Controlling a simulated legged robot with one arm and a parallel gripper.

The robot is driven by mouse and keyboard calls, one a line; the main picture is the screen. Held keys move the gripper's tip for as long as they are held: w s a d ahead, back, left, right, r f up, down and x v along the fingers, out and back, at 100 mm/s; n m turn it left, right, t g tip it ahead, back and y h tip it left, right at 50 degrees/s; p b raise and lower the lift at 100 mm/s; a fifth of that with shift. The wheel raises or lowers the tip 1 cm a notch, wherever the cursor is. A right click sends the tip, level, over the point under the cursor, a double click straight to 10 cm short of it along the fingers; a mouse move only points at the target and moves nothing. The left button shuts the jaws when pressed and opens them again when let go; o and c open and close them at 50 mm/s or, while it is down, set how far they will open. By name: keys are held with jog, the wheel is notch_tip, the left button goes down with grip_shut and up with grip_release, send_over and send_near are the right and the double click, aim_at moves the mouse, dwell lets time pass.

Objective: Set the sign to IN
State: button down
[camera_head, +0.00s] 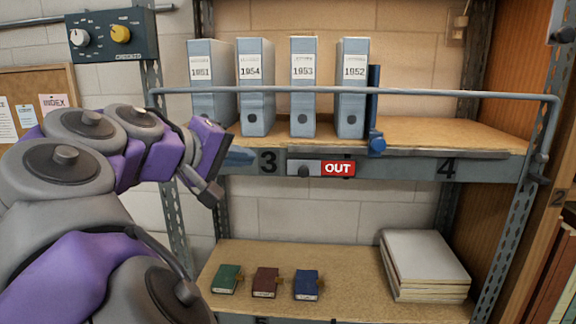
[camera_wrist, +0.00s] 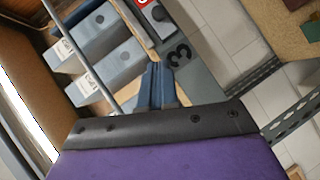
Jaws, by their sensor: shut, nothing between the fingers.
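The sign (camera_head: 321,168) is a small slider plate on the shelf's front edge, between the numbers 3 and 4. Its right part shows OUT in white on red, and a grey cover with a dark round knob (camera_head: 304,171) sits at its left part. In the wrist view the knob (camera_wrist: 159,14) and a bit of red show at the top edge. My gripper (camera_head: 246,156) is shut and empty, left of the sign, close to the number 3 on the shelf edge. Its blue-grey fingers (camera_wrist: 157,72) point toward the shelf edge, apart from the sign.
A grey rail (camera_head: 450,94) runs across above the shelf edge. Grey binders (camera_head: 303,90) stand behind it, with a blue bookend (camera_head: 376,143) at their right. A control box (camera_head: 112,36) hangs upper left.

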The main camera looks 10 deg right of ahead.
jog(key=shift+w+a, duration=0.15)
jog(key=shift+a, duration=0.1)
jog(key=p, duration=0.2)
send_near(288, 168)
jog(key=w+d, duration=0.2)
jog(key=d, duration=0.3)
jog(key=shift+s+d+f, duration=0.1)
jog(key=shift+d+f, duration=0.2)
jog(key=shift+f, duration=0.05)
jog(key=shift+s+f, duration=0.1)
jog(key=shift+d+f, duration=0.25)
jog(key=shift+f, duration=0.05)
jog(key=d, duration=0.2)
jog(key=s+d, duration=0.1)
jog(key=d, duration=0.1)
jog(key=s+d+b, duration=0.1)
jog(key=d, duration=0.2)
jog(key=shift+s+d, duration=0.1)
jog(key=shift+s, duration=0.15)
